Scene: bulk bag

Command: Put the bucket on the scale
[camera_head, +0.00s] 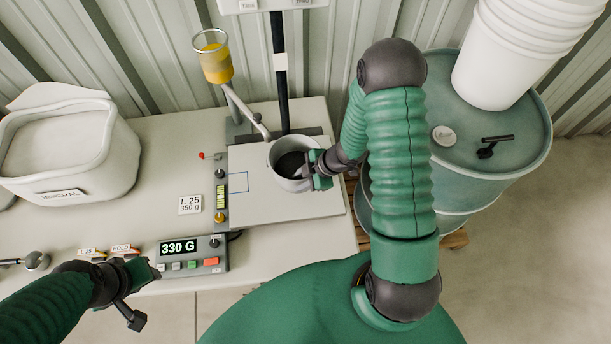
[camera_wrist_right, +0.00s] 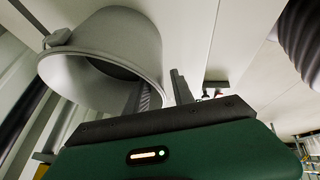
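A light grey bucket (camera_head: 275,155) with a dark inside stands upright over the back right part of the scale's pale plate (camera_head: 250,207). Whether its base touches the plate is hidden. My right gripper (camera_head: 312,168) is at the bucket's right side and appears shut on its wall. In the right wrist view the bucket (camera_wrist_right: 115,45) fills the upper left, with the fingers (camera_wrist_right: 162,92) at its edge. The scale's control box (camera_head: 190,252) reads 330 G. My left gripper (camera_head: 152,270) is beside that box at the lower left; its finger opening is unclear.
A yellow-filled hopper (camera_head: 215,62) with a spout stands behind the plate. A white bin (camera_head: 65,145) labelled MINERAL is at the left. A drum (camera_head: 500,150) with stacked white buckets (camera_head: 505,60) stands to the right.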

